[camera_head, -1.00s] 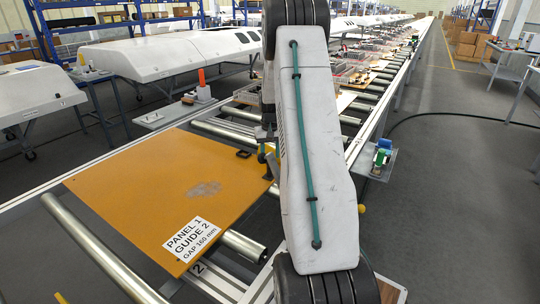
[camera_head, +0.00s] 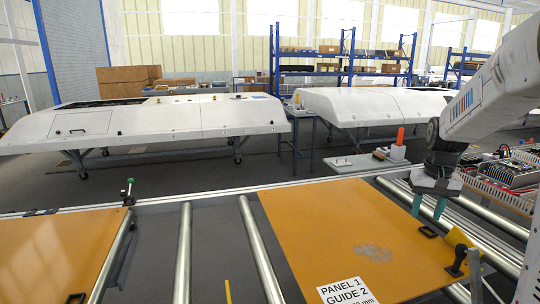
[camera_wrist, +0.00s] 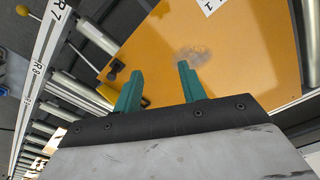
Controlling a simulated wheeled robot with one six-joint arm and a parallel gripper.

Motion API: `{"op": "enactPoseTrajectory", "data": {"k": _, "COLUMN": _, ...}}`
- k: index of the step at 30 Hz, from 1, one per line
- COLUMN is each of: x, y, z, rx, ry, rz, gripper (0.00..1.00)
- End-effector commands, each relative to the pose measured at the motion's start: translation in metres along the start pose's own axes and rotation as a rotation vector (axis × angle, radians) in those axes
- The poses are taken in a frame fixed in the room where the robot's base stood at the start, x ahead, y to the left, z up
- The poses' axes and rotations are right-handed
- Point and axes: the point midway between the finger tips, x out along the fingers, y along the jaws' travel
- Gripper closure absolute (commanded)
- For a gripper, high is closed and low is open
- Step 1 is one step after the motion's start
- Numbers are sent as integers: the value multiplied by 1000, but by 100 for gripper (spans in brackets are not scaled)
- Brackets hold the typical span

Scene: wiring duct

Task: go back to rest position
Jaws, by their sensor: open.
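My gripper (camera_head: 428,206) hangs at the right over the right edge of the orange panel labelled "PANEL 1 GUIDE 2" (camera_head: 330,230). Its two teal fingers are apart with nothing between them. In the wrist view my gripper (camera_wrist: 160,82) is open above the orange panel (camera_wrist: 235,60), whose grey smudge shows beyond the fingertips. A black knob with a yellow bracket (camera_head: 458,255) stands by the panel's right edge, below my gripper. My arm comes in from the upper right.
A second orange panel (camera_head: 50,250) lies at the left, with bare metal rollers (camera_head: 184,250) between the panels. Crates of parts (camera_head: 500,180) stand at the right. White vehicle shells (camera_head: 150,122) and blue shelving (camera_head: 340,65) stand behind.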

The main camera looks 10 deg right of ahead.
Motion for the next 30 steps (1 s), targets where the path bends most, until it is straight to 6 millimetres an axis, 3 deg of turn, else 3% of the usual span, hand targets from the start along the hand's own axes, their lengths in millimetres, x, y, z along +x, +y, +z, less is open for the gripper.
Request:
{"op": "enactPoseTrajectory", "data": {"k": 1, "x": -16, "y": -18, "z": 17, "rx": -31, "ry": 10, "rz": -1, "gripper": 59}}
{"op": "enactPoseTrajectory", "data": {"k": 6, "x": -51, "y": -62, "z": 75, "rx": -116, "ry": 24, "rz": -5, "gripper": 59}}
{"op": "enactPoseTrajectory", "data": {"k": 12, "x": -77, "y": -98, "z": 151, "rx": -217, "ry": 40, "rz": -12, "gripper": 59}}
{"op": "enactPoseTrajectory", "data": {"k": 22, "x": -85, "y": -120, "z": 274, "rx": -378, "ry": 64, "rz": -28, "gripper": 59}}
{"op": "enactPoseTrajectory", "data": {"k": 27, "x": -78, "y": -119, "z": 314, "rx": -435, "ry": 72, "rz": -35, "gripper": 59}}
{"op": "enactPoseTrajectory", "data": {"k": 30, "x": -75, "y": -120, "z": 326, "rx": -451, "ry": 74, "rz": -37, "gripper": 59}}
